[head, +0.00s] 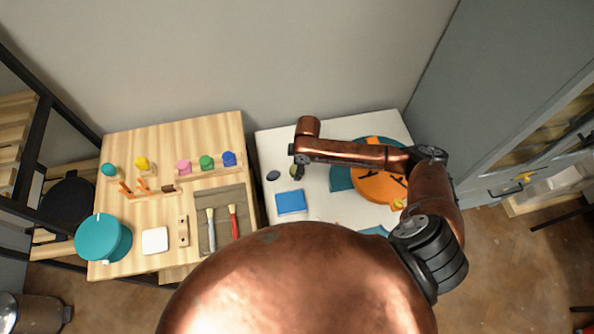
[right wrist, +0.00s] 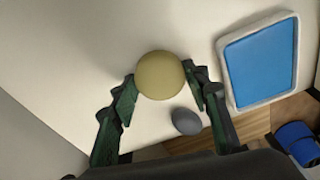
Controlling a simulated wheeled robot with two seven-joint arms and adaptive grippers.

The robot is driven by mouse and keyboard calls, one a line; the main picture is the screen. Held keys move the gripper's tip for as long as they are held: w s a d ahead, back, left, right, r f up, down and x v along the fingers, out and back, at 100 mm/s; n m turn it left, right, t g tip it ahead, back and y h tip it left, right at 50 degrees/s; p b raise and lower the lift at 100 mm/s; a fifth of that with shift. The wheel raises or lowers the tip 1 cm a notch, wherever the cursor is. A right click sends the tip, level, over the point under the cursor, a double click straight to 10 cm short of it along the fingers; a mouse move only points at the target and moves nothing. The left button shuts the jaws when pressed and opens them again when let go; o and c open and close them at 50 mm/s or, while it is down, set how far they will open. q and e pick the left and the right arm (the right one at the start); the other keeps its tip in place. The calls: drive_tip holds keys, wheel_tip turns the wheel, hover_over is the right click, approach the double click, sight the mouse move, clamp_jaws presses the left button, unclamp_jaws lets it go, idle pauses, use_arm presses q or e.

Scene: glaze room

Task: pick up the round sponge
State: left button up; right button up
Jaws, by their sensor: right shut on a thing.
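The round sponge (right wrist: 160,72) is a dull yellow ball in the right wrist view. My right gripper (right wrist: 163,88) is shut on it, with one green-black finger on each side. In the head view the right gripper (head: 299,172) is small, over the left part of the white table, with a bit of the yellow-green sponge (head: 293,170) showing beside it. I cannot tell whether the sponge touches the table. My left gripper is not in view.
On the white table (head: 318,181) are a dark grey oval (head: 273,176), a blue rectangle (head: 290,202) and an orange disc (head: 377,186). A wooden table (head: 145,205) at left holds small coloured jars, brushes and a teal round container (head: 98,238).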

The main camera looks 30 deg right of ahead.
drive_tip(key=shift+c, duration=0.4)
drive_tip(key=shift+r, duration=0.45)
wheel_tip(320, 180, up, 2)
drive_tip(key=shift+r+p, duration=0.15)
drive_tip(key=shift+p, duration=0.2)
drive_tip(key=s+a+r+p, duration=0.2)
drive_tip(key=s+a+r, duration=0.2)
drive_tip(key=s+r, duration=0.5)
drive_tip(key=shift+s+r, duration=0.4)
drive_tip(key=shift+s, duration=1.8)
